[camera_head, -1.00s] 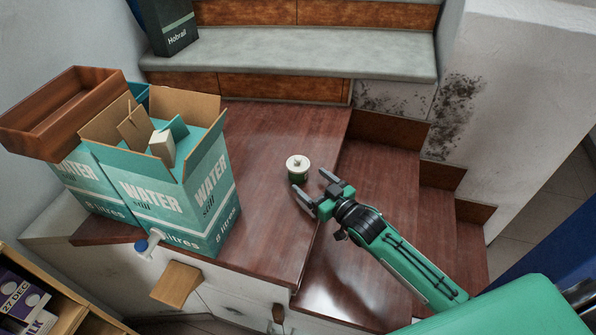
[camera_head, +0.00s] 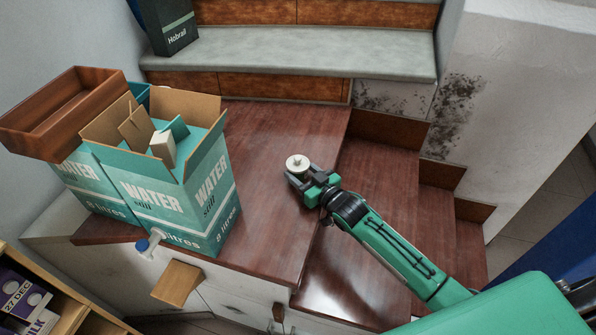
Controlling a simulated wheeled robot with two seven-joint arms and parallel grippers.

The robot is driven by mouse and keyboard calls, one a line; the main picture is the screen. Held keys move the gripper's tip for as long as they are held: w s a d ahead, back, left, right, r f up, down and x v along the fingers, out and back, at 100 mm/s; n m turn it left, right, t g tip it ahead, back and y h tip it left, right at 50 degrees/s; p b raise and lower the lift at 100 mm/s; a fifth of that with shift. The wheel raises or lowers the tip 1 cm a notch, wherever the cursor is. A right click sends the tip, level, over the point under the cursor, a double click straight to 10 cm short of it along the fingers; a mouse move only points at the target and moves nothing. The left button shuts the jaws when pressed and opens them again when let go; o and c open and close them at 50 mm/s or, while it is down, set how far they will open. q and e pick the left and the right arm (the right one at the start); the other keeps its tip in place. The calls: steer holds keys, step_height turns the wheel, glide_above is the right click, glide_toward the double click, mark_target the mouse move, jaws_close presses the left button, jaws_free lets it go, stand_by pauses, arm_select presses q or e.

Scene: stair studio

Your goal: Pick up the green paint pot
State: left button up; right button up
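The green paint pot (camera_head: 297,162) stands upright on the brown wooden landing, and mostly its white lid shows. My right gripper (camera_head: 298,175) is at the pot, with its fingers reaching around the pot's near side and right side. The fingers hide most of the pot's green body. Whether they press on the pot or are still a little apart from it cannot be made out. My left gripper is not in view.
Teal water boxes (camera_head: 168,205) stand to the left, the near one open, with a brown wooden tray (camera_head: 62,112) on top behind. Steps (camera_head: 385,185) go down on the right beside a white wall (camera_head: 520,90). A grey cushioned bench (camera_head: 300,52) lies behind. The landing around the pot is clear.

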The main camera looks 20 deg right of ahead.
steer(key=shift+c, duration=1.3)
